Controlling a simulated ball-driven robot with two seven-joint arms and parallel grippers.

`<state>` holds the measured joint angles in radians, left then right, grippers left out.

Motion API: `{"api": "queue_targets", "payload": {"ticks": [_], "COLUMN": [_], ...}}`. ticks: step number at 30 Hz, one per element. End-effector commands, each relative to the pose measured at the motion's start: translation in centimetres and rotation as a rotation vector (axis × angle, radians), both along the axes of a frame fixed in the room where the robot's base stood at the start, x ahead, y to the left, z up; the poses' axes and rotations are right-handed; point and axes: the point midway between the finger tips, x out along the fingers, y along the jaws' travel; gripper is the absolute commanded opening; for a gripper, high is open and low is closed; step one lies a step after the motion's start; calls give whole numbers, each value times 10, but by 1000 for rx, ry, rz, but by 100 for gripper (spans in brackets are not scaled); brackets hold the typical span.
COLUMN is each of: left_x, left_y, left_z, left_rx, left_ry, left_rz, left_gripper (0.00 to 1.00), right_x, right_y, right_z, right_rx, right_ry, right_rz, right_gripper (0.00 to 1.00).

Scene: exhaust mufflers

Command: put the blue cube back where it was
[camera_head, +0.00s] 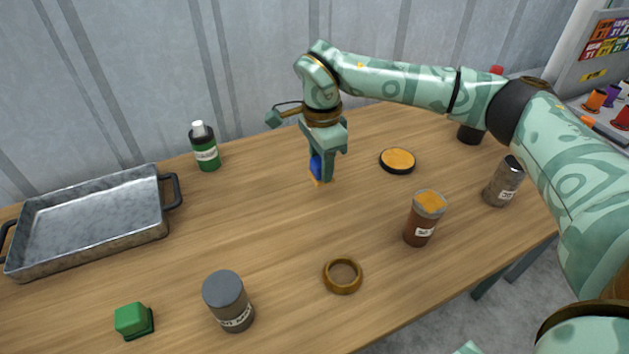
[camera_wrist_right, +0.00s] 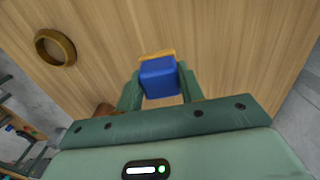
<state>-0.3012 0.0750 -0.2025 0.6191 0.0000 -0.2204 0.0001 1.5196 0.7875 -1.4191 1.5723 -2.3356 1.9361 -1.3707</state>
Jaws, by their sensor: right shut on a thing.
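The blue cube (camera_head: 315,166) is between the fingers of my right gripper (camera_head: 321,172), which points down over the middle of the table. In the right wrist view the blue cube (camera_wrist_right: 160,78) sits between both fingertips, and the right gripper (camera_wrist_right: 159,84) is shut on it. A thin orange-yellow strip (camera_wrist_right: 157,54) shows along the cube's far edge; I cannot tell whether it belongs to the cube or lies under it. Whether the cube touches the table is unclear. My left gripper is not in view.
An orange-topped round tin (camera_head: 398,160) is right of the gripper. A brown jar (camera_head: 419,224), a ring (camera_head: 342,276), a grey can (camera_head: 228,301) and a green cube (camera_head: 131,319) stand nearer. A green bottle (camera_head: 205,147) and metal tray (camera_head: 92,217) are left. Wood around the gripper is clear.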

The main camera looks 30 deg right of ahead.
Motion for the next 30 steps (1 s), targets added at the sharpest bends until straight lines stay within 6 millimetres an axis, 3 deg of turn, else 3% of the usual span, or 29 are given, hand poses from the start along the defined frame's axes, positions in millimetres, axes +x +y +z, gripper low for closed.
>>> {"api": "queue_targets", "payload": {"ticks": [1, 10, 15, 26, 27, 29, 30], "left_x": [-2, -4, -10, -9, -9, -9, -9], "left_y": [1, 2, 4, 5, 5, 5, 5], "left_z": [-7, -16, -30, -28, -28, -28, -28], "left_rx": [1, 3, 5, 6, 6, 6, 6], "left_ry": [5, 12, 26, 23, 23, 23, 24], "left_rz": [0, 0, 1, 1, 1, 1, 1], "left_gripper": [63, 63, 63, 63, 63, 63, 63], "right_x": [7, 25, 25, 24, 24, 24, 24], "right_y": [-1, -6, -6, -6, -6, -6, -6], "right_z": [-12, -32, -62, -62, -62, -62, -62], "right_rx": [1, 1, 1, 0, 0, 0, 0], "right_ry": [3, 0, 3, -2, -3, -3, -3], "right_rz": [-3, -1, 0, 0, 0, 0, 0], "right_gripper": [16, 16, 16, 16, 43, 59, 59]}}
